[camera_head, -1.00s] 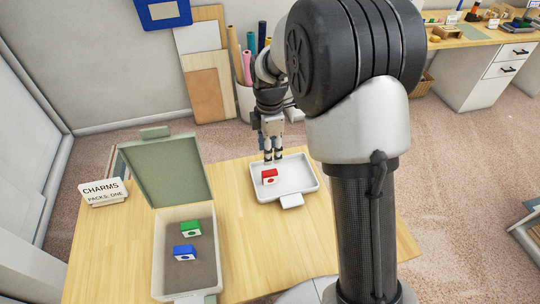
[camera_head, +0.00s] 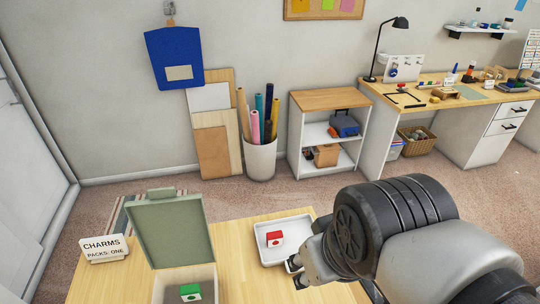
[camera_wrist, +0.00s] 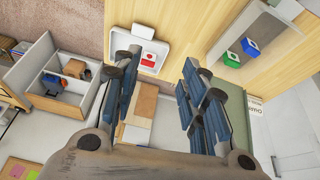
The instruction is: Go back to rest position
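My gripper (camera_wrist: 160,95) shows in the wrist view with its two fingers spread apart and nothing between them. In the head view my arm is folded at the lower right, and the gripper (camera_head: 296,272) is mostly hidden beside the tray. A red block (camera_head: 275,238) with a white front sits in the white tray (camera_head: 262,257) on the wooden table. The wrist view also shows the red block (camera_wrist: 148,62) in the tray.
An open green-lidded box (camera_head: 172,232) holds a green block (camera_head: 190,292) and a blue block (camera_wrist: 250,46). A CHARMS sign (camera_head: 104,248) stands left of it. A bin of rolls (camera_head: 260,158), a shelf unit (camera_head: 330,100) and a desk (camera_head: 440,93) stand behind.

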